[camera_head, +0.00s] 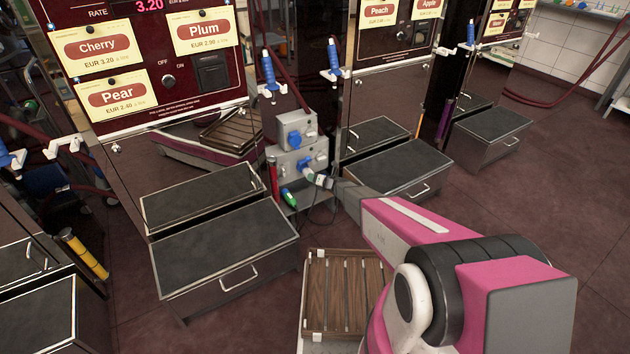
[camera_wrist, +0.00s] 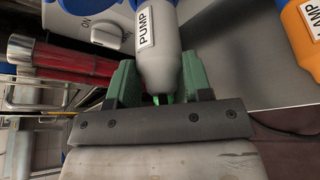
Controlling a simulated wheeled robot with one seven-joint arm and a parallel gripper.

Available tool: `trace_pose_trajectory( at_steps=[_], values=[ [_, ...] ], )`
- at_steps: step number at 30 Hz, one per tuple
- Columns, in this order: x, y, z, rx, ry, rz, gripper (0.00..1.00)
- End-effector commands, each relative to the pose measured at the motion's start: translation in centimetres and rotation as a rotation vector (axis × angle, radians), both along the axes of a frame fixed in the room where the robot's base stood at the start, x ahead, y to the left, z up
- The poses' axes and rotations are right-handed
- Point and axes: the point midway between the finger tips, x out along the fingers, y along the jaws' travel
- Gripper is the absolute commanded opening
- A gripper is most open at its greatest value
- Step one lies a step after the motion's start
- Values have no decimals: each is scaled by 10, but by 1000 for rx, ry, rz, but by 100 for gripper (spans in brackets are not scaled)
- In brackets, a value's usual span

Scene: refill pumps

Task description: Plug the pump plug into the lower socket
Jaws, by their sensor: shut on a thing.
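The pump plug (camera_wrist: 172,60) is a grey body with a "PUMP" label and a blue front end cut off by the top edge of the wrist view. My gripper (camera_wrist: 160,88) has its green fingers shut on either side of it. In the head view my gripper (camera_head: 326,181) is right at the lower grey socket box, and the lower blue socket (camera_head: 304,164) is just beyond it. The plug's front points at this socket, but I cannot tell whether it is inside or just in front.
An upper grey box with a blue socket (camera_head: 295,140) sits above. An orange "LAMP" plug (camera_wrist: 300,30) is to the right in the wrist view, and a grey box with an "ON" switch (camera_wrist: 103,30) to the left. Pump cabinets with drawers (camera_head: 225,250) stand on both sides.

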Motion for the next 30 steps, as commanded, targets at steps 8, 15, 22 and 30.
trace_pose_trajectory(
  at_steps=[8,15,22,30],
  values=[
    [4,3,0,0,0,0,14],
    [8,5,0,0,0,0,14],
    [11,7,0,0,0,0,14],
    [13,9,0,0,0,0,76]
  ],
)
